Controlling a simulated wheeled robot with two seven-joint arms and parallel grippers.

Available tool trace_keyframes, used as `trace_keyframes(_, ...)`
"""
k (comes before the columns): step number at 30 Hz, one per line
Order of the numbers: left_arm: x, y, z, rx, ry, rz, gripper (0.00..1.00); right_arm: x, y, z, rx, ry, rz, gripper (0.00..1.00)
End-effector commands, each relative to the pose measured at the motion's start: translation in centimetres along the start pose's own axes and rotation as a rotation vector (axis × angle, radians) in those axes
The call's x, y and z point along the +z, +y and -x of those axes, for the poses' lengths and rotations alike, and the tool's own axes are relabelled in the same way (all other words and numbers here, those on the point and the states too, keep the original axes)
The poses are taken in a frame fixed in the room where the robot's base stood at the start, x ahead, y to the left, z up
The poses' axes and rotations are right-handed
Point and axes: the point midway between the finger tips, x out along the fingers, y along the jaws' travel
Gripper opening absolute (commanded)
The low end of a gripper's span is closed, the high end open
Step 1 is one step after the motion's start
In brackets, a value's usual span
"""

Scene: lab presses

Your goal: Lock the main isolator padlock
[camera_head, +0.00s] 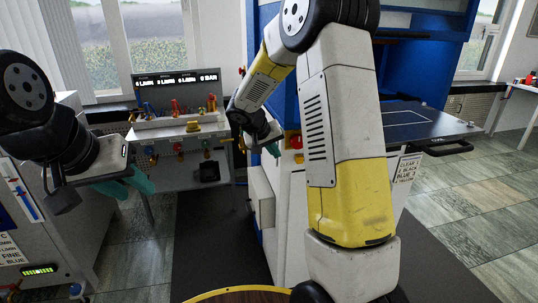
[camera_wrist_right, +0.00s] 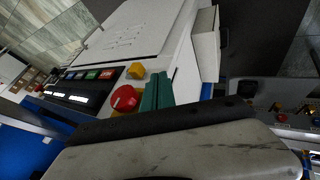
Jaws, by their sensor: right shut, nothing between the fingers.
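My right gripper (camera_wrist_right: 158,92) has green fingers that are shut with nothing between them. In the right wrist view they are beside a round red knob (camera_wrist_right: 125,98) on a white cabinet. A yellow block (camera_wrist_right: 136,70) is beyond the knob. In the head view the right gripper (camera_head: 272,149) is at the cabinet's left end, near the red knob (camera_head: 294,140). My left gripper (camera_head: 132,186) hangs at the left with teal fingers pointing down, apart from the bench; its jaw gap is unclear. I cannot make out a padlock for certain.
A grey bench (camera_head: 180,176) with coloured valves and gauges stands at the back under a lit display (camera_head: 178,78). A blue press table (camera_head: 415,122) is at the right. A panel with coloured buttons (camera_wrist_right: 91,75) is near the knob. The dark floor mat (camera_head: 215,245) is clear.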

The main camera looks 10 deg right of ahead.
Motion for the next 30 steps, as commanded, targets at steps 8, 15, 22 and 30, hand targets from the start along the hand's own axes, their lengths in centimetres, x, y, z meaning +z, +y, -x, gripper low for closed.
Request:
trace_keyframes(8,0.0,0.0,0.0,0.0,0.0,0.0,0.36,0.0,0.0,3.6,-0.001,0.001,-0.001,0.0)
trace_keyframes(15,0.0,0.0,0.0,0.0,0.0,0.0,0.36,0.0,0.0,4.0,0.0,-0.001,-0.001,0.0)
trace_keyframes(22,0.0,0.0,0.0,0.0,0.0,0.0,0.36,0.2,0.3,4.3,-0.005,-0.003,-0.003,0.0)
trace_keyframes(30,0.0,0.0,0.0,0.0,0.0,0.0,0.36,5.1,4.8,10.8,-0.129,-0.053,-0.031,0.0)
